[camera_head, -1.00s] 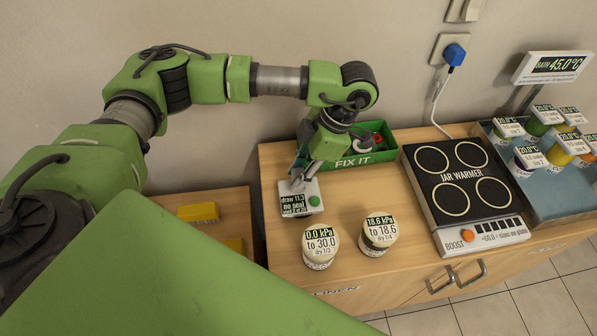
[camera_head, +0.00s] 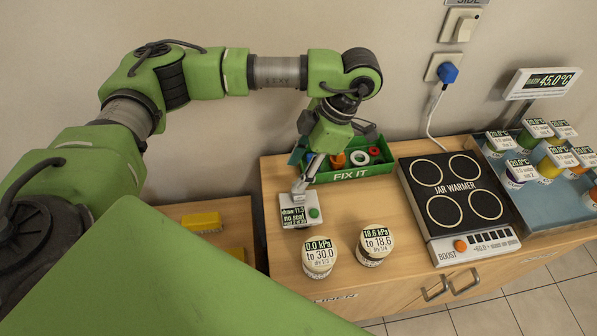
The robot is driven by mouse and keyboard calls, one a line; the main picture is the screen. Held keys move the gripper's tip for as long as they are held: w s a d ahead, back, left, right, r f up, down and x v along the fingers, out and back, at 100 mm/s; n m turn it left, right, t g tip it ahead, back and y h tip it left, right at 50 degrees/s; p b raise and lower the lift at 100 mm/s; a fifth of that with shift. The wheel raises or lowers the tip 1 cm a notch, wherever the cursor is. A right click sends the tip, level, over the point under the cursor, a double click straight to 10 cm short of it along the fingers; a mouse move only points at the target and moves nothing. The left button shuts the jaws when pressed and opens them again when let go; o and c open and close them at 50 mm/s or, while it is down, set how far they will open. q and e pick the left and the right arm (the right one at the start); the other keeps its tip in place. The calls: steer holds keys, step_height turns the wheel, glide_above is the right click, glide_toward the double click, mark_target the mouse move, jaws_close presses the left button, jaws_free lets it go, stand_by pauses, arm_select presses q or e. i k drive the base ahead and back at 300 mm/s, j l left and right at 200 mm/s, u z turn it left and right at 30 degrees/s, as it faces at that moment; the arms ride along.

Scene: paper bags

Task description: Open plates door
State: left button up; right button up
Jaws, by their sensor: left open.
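No door labelled plates can be read in this view. The wooden cabinet front (camera_head: 400,293) shows at a steep angle below the counter, with two metal handles (camera_head: 450,285) side by side. The word on its left part reads as LINEN, partly cut off by my green body. My left gripper (camera_head: 301,187) is open, pointing down just above the back of a small white display device (camera_head: 299,212) on the counter. I cannot tell whether it touches the device. It is well left of the handles. My right gripper is not in view.
Two jars (camera_head: 318,258) (camera_head: 374,246) stand at the counter front. A green FIX IT tray (camera_head: 350,176) is behind. The jar warmer (camera_head: 455,195) and a blue-floored tray with several jars (camera_head: 545,199) are right. Yellow blocks (camera_head: 201,222) lie on a lower surface left.

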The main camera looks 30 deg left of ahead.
mark_target(483, 287)
steer(key=z, duration=1.05)
